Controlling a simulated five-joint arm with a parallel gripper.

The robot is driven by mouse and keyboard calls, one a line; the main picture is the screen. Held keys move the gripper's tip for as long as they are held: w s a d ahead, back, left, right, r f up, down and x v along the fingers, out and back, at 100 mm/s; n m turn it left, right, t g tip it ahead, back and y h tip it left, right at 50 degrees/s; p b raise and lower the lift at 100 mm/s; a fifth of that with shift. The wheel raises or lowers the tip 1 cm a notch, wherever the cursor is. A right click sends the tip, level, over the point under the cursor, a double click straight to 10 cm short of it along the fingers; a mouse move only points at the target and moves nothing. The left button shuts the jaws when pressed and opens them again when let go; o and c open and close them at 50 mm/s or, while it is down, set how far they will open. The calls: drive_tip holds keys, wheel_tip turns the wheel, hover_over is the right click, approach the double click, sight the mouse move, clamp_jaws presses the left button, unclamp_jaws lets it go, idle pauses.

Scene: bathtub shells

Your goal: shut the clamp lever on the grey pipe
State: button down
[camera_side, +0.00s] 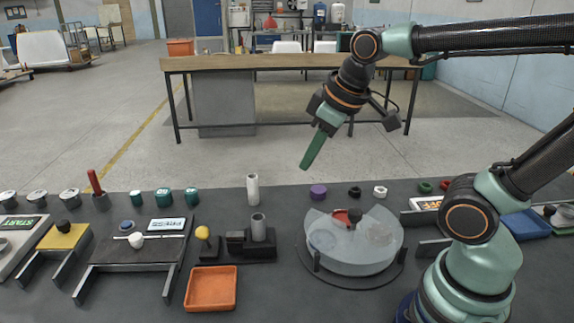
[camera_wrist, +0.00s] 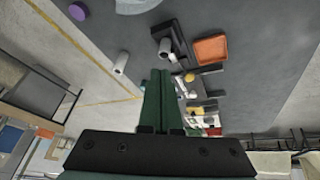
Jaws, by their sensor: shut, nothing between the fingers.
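The grey pipe (camera_side: 258,228) stands upright in a dark clamp block (camera_side: 236,243) on the dark table. In the wrist view the pipe (camera_wrist: 166,47) shows beside the dark clamp body (camera_wrist: 178,32). A yellow ball knob (camera_side: 202,232) on a short dark stem sits just left of the clamp, sticking up. The knob also shows in the wrist view (camera_wrist: 190,77). I cannot tell how its stem joins the clamp. My gripper (camera_side: 306,165) is shut and empty, with green fingers, high above the table and well above and right of the clamp. Its fingertips (camera_wrist: 159,74) touch nothing.
An orange tray (camera_side: 211,289) lies in front of the clamp. A white tube (camera_side: 252,190) stands behind it. A round clear-topped turntable (camera_side: 354,262) is to its right. A dark stand (camera_side: 130,250) with a white knob is to its left. Small cups line the back.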

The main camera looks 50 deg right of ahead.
drive_tip(key=w+a+n+g, duration=0.1)
drive_tip(key=w+a+n, duration=0.25)
drive_tip(key=n, duration=0.25)
drive_tip(key=n+g, duration=0.5)
drive_tip(key=n, duration=1.5)
hover_over(205, 239)
drive_tip(key=s+a, duration=0.3)
wheel_tip(205, 239, down, 8)
drive_tip(key=shift+f+h, duration=0.25)
drive_tip(key=shift+h, duration=0.05)
wheel_tip(205, 239, down, 9)
drive_tip(key=w+d, duration=0.2)
